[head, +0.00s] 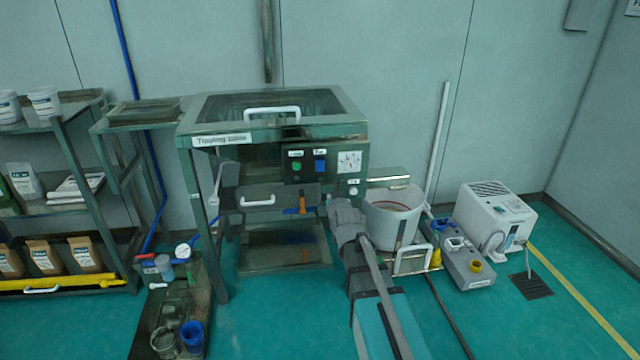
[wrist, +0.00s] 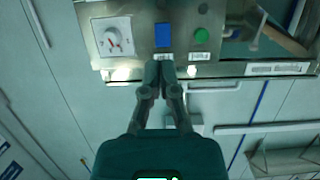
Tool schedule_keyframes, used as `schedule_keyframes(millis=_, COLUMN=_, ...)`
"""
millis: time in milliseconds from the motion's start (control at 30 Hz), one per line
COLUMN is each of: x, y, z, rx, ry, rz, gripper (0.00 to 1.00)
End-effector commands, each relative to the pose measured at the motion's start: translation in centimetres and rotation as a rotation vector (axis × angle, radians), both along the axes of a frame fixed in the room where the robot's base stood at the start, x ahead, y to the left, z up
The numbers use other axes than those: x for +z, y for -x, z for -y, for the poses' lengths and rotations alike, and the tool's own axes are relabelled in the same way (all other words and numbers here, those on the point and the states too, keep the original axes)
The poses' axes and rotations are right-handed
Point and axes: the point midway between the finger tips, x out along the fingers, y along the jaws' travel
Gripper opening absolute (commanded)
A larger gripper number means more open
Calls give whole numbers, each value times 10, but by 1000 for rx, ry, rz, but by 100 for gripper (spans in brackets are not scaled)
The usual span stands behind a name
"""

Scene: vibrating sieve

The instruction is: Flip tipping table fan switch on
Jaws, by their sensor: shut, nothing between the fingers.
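The tipping table (head: 350,131) stands in the middle of the head view, with a control panel under its top at the right. The panel carries a blue switch (head: 320,165) beside a green button (head: 296,167). In the wrist view the panel appears upside down, with the blue switch (wrist: 165,35) between the green button (wrist: 201,35) and a dial (wrist: 112,40). My gripper (wrist: 160,72) is shut and empty. Its fingertips lie just below the blue switch in the wrist picture, overlapping the area by its label. Whether they touch the panel I cannot tell.
A white bucket (head: 393,220) stands right of the table, with a grey pump unit (head: 466,266) and a white machine (head: 495,222) further right. A shelf (head: 75,214) with bags is at the left. Green floor is free at the lower right.

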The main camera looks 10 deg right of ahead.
Motion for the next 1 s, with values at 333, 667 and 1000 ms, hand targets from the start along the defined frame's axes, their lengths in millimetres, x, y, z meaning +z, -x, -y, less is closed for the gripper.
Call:
schedule_keyframes(millis=333, x=-26, y=-31, z=2, rx=-13, ry=3, rz=283, gripper=0)
schedule_keyframes(millis=667, x=-27, y=-41, z=0, rx=1, ry=0, rz=468, gripper=0)
schedule_keyframes(millis=1000, x=-24, y=-41, z=0, rx=0, ry=0, rz=493, gripper=0)
